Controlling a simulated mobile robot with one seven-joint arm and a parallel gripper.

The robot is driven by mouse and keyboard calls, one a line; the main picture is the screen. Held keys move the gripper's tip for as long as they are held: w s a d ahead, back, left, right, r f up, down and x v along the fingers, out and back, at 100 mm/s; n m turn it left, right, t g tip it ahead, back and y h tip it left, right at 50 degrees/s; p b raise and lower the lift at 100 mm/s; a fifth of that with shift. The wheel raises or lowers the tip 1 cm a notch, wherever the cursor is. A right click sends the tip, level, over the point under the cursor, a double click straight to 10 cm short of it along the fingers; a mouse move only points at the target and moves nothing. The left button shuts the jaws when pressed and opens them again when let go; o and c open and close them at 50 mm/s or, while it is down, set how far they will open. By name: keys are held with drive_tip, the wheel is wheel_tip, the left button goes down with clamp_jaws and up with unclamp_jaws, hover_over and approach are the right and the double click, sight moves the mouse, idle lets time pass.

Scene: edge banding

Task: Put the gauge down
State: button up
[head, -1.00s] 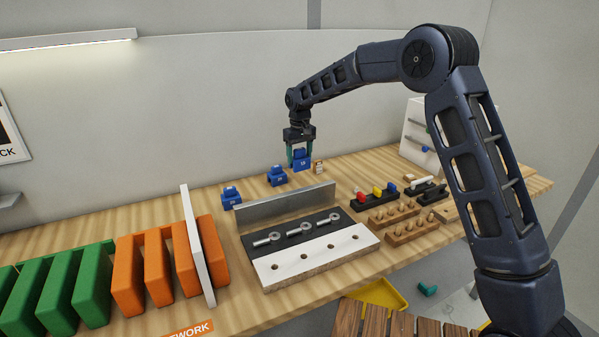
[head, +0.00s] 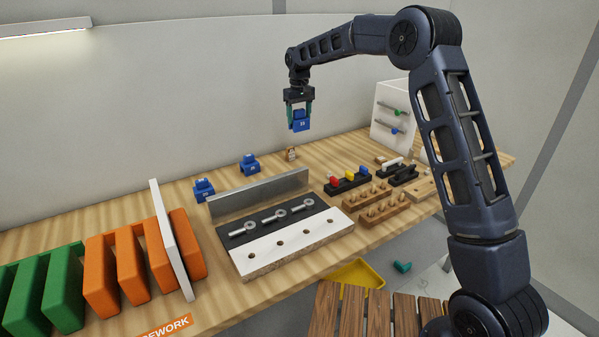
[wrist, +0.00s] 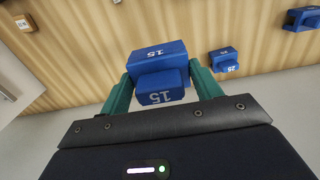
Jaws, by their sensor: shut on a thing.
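My gripper (head: 299,117) is shut on a blue gauge (head: 299,125) and holds it in the air above the back of the bench. In the wrist view the held gauge (wrist: 160,68) shows a white 15 on two faces, with a green finger on either side. Two similar blue gauges stand on the bench to the left, one nearer (head: 249,165) and one farther left (head: 204,190). The nearer one is marked 25 in the wrist view (wrist: 224,61); the other's marking is unclear.
A small tan tagged block (head: 291,154) stands on the bench below the held gauge. A metal fence (head: 260,193) and a white drilled panel (head: 295,245) lie in front. Racks with coloured pieces (head: 348,181) stand right. Bare wood shows along the back.

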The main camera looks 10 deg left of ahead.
drive_tip(key=shift+w+d+f, duration=0.2)
drive_tip(key=shift+w+f, duration=0.05)
drive_tip(key=shift+f, duration=0.1)
wheel_tip(320, 180, down, 19)
drive_tip(key=shift+f, duration=0.15)
drive_tip(key=shift+f, duration=0.1)
idle(0.3)
drive_tip(key=o, duration=1)
drive_tip(key=shift+o, duration=0.2)
wheel_tip(320, 180, up, 12)
